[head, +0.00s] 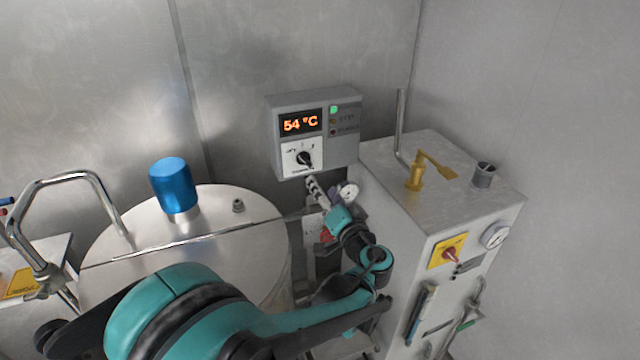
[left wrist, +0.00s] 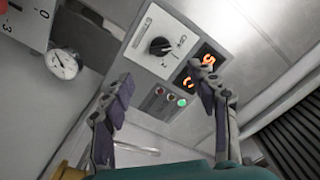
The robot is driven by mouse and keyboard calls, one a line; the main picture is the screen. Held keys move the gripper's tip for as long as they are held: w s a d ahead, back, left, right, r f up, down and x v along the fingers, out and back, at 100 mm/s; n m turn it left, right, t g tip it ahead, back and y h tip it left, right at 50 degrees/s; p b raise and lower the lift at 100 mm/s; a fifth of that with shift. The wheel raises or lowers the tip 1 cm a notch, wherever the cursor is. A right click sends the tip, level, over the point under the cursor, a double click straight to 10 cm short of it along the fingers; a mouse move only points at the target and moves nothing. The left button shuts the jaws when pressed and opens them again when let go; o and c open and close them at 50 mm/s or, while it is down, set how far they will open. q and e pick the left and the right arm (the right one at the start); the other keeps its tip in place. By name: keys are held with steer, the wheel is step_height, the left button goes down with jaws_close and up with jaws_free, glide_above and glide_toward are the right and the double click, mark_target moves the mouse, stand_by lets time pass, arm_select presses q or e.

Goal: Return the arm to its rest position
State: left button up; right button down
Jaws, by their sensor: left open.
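My left arm comes in from the lower left in the head view and reaches toward the wall. My left gripper (head: 331,193) is just below the grey control box (head: 347,97), in front of a small gauge. The left wrist view shows the gripper (left wrist: 165,95) open, with its two fingers apart and nothing between them. Beyond the fingers is the control box with its black knob (left wrist: 160,46), an orange display and a lit green light (left wrist: 182,102). In the head view the display reads 54 °C. My right gripper is not in view.
A round metal vessel (head: 262,212) with a blue cap (head: 173,186) stands left of the gripper, partly behind my arm. A grey cabinet (head: 480,205) with a yellow valve (head: 416,177) stands at the right. A bent metal pipe (head: 75,176) is at the far left.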

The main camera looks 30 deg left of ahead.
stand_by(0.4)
arm_select(q)
steer(key=s+d+f+g+h+b, duration=0.15)
steer(key=s+f+g+h, duration=0.25)
steer(key=s+f+h, duration=0.55)
steer(key=s+d+f+m+h+b, duration=0.1)
steer(key=s+d+f+h+b, duration=0.1)
steer(key=s+d+f+h, duration=0.2)
steer(key=s+d+f, duration=0.3)
steer(key=s+d, duration=0.3)
steer(key=s, duration=0.1)
steer(key=shift+s+d+f+g, duration=0.2)
steer(key=shift+s+d+g, duration=0.05)
steer(key=shift+d+g, duration=0.1)
